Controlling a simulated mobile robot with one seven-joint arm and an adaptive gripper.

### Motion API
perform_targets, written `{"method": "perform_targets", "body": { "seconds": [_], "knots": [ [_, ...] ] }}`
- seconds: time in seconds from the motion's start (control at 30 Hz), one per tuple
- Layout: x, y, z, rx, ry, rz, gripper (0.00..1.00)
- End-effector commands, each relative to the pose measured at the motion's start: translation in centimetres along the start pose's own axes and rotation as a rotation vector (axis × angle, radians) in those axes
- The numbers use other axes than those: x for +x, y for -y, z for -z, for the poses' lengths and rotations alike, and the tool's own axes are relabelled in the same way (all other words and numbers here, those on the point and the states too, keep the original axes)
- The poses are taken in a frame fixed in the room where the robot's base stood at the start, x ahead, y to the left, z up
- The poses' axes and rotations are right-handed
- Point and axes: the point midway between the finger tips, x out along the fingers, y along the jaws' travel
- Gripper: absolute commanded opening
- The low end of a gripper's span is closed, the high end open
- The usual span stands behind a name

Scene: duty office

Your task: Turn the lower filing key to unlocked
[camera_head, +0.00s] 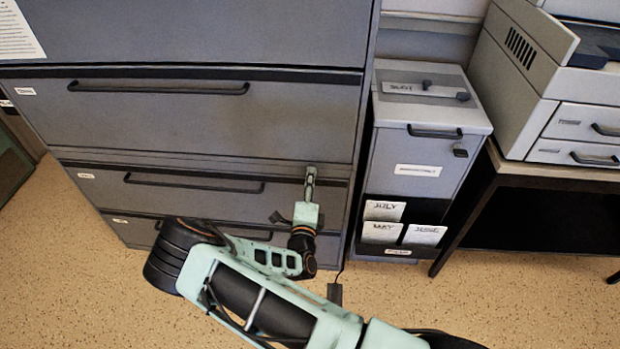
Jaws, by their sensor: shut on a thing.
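The grey filing cabinet (200,120) has several wide drawers with long black handles. My gripper (310,176) is at the right end of a lower drawer front (110,183), close to the cabinet's right edge. Its fingers are shut on the lower filing key, which they hide, so I cannot tell which way the key is turned. A small dark piece (281,218) shows just left of the gripper; I cannot tell what it is.
A narrow grey cabinet (415,152) with label cards in a dark rack stands right of the filing cabinet. A printer (525,85) sits on a dark table (545,171) further right. The speckled floor (520,310) is clear at lower right.

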Motion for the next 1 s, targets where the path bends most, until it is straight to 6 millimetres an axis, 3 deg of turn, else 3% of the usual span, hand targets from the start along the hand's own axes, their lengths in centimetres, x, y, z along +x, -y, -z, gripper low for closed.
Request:
{"method": "perform_targets", "body": {
  "seconds": [0.3,0.77,0.8,1.0],
  "knots": [
    [-0.09,-0.18,0.16,-0.097,-0.003,-0.004,0.05],
    [-0.09,-0.21,0.2,-0.11,-0.004,-0.004,0.05],
    [-0.09,-0.22,0.21,-0.11,-0.004,-0.004,0.31],
    [-0.06,-0.16,0.13,-0.109,-0.002,-0.002,0.48]
  ]
}}
